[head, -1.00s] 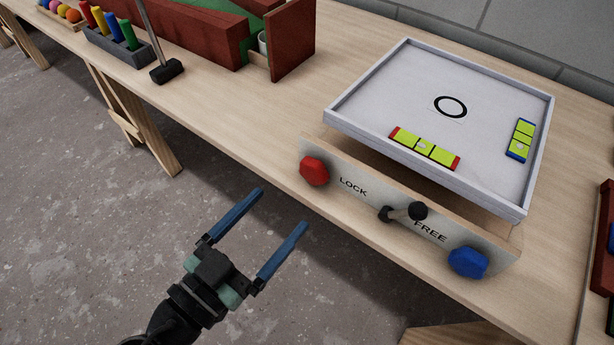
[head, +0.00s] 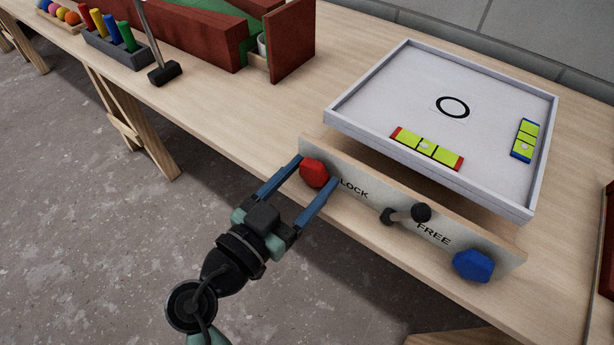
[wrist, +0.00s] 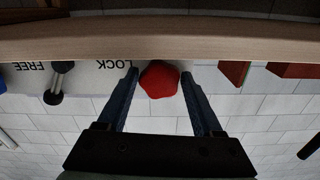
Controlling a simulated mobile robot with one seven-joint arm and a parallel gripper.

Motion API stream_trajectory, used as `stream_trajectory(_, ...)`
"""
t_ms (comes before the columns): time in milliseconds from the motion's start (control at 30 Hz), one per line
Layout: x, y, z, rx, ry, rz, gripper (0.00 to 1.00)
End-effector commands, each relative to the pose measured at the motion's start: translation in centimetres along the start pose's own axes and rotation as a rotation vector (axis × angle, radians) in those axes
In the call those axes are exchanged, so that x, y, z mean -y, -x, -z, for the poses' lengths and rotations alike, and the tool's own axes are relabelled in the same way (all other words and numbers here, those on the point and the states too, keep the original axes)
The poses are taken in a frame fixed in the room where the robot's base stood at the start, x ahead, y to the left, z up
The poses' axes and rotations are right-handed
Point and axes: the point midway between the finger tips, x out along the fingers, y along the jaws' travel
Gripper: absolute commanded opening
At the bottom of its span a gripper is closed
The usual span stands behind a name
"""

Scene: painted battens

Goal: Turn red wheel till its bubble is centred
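The red wheel (head: 313,172) is a faceted knob at the left end of the front panel, beside the word LOCK. My gripper (head: 318,170) is open, with one finger on each side of the red wheel. In the wrist view the red wheel (wrist: 159,79) sits between the fingertips; I cannot tell whether they touch it. The red-ended vial (head: 427,149) lies along the tray's front edge. A small pale bubble shows near its middle marks, too small to tell whether it is exactly centred.
The white tilting tray (head: 395,80) bears a black ring and a blue-ended vial (head: 524,141). The panel's black lever (head: 408,214) points toward FREE. A blue wheel (head: 473,265) is at the panel's right end.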

Motion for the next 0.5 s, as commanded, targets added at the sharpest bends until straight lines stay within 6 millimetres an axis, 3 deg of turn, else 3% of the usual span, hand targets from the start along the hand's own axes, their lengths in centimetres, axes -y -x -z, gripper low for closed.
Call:
stream_trajectory(33, 0.00, 0.02, 0.00, 0.000, 0.000, 0.000, 0.57)
stream_trajectory(333, 0.00, 0.04, 0.00, 0.000, 0.000, 0.000, 0.04)
stream_trajectory(500, 0.00, 0.04, 0.09, 0.000, 0.055, 0.000, 0.04)
